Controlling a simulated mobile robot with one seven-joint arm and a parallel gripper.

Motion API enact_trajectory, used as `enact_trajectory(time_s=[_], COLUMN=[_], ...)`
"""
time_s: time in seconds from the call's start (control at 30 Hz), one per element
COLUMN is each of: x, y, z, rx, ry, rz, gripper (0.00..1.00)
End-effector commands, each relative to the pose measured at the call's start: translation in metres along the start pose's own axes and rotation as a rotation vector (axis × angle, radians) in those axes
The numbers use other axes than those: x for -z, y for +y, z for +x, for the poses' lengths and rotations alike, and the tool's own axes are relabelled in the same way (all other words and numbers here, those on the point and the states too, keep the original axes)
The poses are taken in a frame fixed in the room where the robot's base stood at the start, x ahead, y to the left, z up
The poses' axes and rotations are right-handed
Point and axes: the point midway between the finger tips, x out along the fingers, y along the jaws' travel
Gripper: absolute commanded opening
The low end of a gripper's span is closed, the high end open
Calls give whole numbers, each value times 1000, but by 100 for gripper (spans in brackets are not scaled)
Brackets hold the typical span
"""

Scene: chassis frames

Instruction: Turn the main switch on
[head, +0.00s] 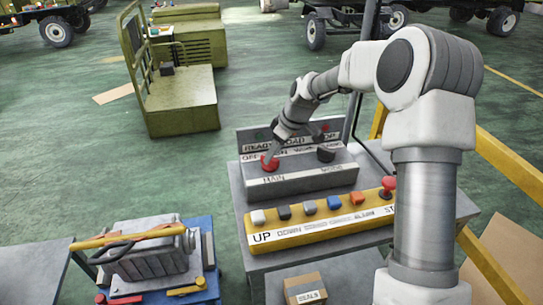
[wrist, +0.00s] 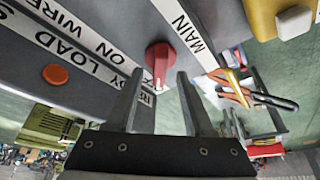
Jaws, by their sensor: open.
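The main switch (head: 270,163) is a red rotary knob on the grey control box (head: 305,180), above the MAIN label. In the wrist view the red knob (wrist: 159,57) has its grip bar pointing toward my gripper, beside the MAIN label (wrist: 185,30). My gripper (head: 272,154) is at the knob in the head view. In the wrist view my gripper (wrist: 160,76) is open, with one finger on each side of the knob's bar. I cannot tell whether the fingers touch it.
A dark knob (head: 326,154) sits to the right on the same box. A yellow button panel (head: 318,229) with several buttons and a red mushroom button (head: 388,185) is in front. An orange round lamp or button (wrist: 57,75) shows at left in the wrist view.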

Motion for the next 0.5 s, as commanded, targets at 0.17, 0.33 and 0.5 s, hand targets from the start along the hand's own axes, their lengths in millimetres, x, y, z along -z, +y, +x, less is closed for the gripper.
enact_trajectory(time_s=[0.17,0.33,0.5], x=[0,0,0], y=[0,0,0], z=[19,23,23], rx=[0,-2,-2], ry=[0,0,0], rz=[0,0,0], gripper=[52,52,52])
